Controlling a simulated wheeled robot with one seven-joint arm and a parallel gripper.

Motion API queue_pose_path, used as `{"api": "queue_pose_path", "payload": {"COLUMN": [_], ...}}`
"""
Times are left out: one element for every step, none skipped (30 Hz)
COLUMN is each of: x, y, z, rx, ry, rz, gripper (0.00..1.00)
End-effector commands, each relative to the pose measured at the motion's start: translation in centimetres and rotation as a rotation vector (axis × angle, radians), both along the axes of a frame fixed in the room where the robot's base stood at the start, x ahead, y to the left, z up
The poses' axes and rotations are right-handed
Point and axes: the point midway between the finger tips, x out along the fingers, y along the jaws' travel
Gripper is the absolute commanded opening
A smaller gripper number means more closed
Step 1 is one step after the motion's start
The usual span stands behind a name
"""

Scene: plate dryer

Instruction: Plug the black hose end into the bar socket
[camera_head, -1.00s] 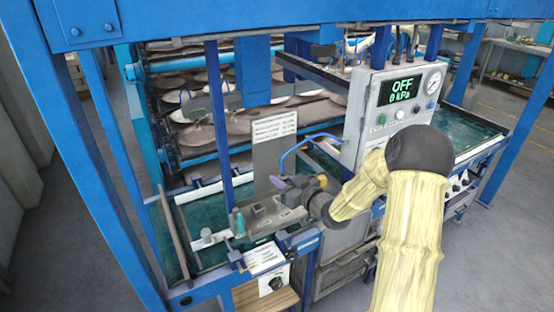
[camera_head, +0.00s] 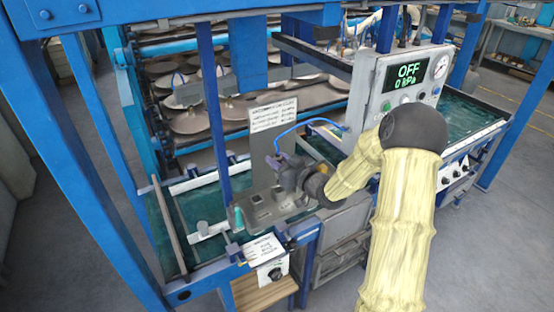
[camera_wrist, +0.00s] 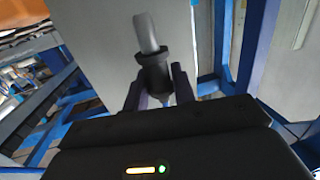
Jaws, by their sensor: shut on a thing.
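My gripper (camera_head: 281,163) is at the middle of the work table, above the right end of a grey fixture plate (camera_head: 262,207). In the wrist view my gripper (camera_wrist: 158,82) is shut on the black hose end (camera_wrist: 154,74), whose pale grey tip (camera_wrist: 147,33) points up and away from the jaws. A thin blue hose (camera_head: 300,126) arcs from the control cabinet down to my gripper. A pale bar (camera_head: 214,230) with a grey round piece (camera_head: 203,228) lies on the left of the table. I cannot make out the bar socket for certain.
The control cabinet (camera_head: 383,98) stands to the right and reads OFF, 0 kPa. An upright printed panel (camera_head: 268,139) stands behind the fixture plate. A teal cone (camera_head: 238,218) stands at the plate's left end.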

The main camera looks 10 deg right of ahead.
Motion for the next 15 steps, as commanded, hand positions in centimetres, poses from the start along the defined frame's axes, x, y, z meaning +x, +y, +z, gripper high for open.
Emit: {"api": "queue_pose_path", "payload": {"x": [0.0, 0.0, 0.0, 0.0, 0.0, 0.0, 0.0, 0.0, 0.0, 0.0, 0.0, 0.0, 0.0, 0.0, 0.0], "y": [-0.1, -0.1, -0.1, -0.1, 0.0, 0.1, 0.2, 0.3, 0.4, 0.4, 0.5, 0.5, 0.5, 0.5, 0.6], "z": [-0.4, -0.5, -0.7, -0.9, -1.0, -1.2, -1.4, -1.5, -1.7, -1.9, -2.0, -2.2, -2.3, -2.5, -2.7], "rx": [0.000, 0.000, 0.000, 0.000, 0.000, 0.001, 0.001, 0.001, 0.001, 0.001, 0.001, 0.001, 0.001, 0.001, 0.001], "ry": [0.000, 0.000, 0.000, 0.000, 0.000, 0.001, 0.001, 0.001, 0.001, 0.001, 0.001, 0.001, 0.001, 0.001, 0.001], "rz": [-0.002, -0.002, -0.002, -0.001, 0.000, 0.002, 0.004, 0.004, 0.006, 0.007, 0.007, 0.008, 0.008, 0.008, 0.008], "gripper": [0.03, 0.03, 0.03, 0.03, 0.03, 0.03, 0.03, 0.03, 0.03, 0.03, 0.03, 0.03, 0.03, 0.03, 0.03]}}
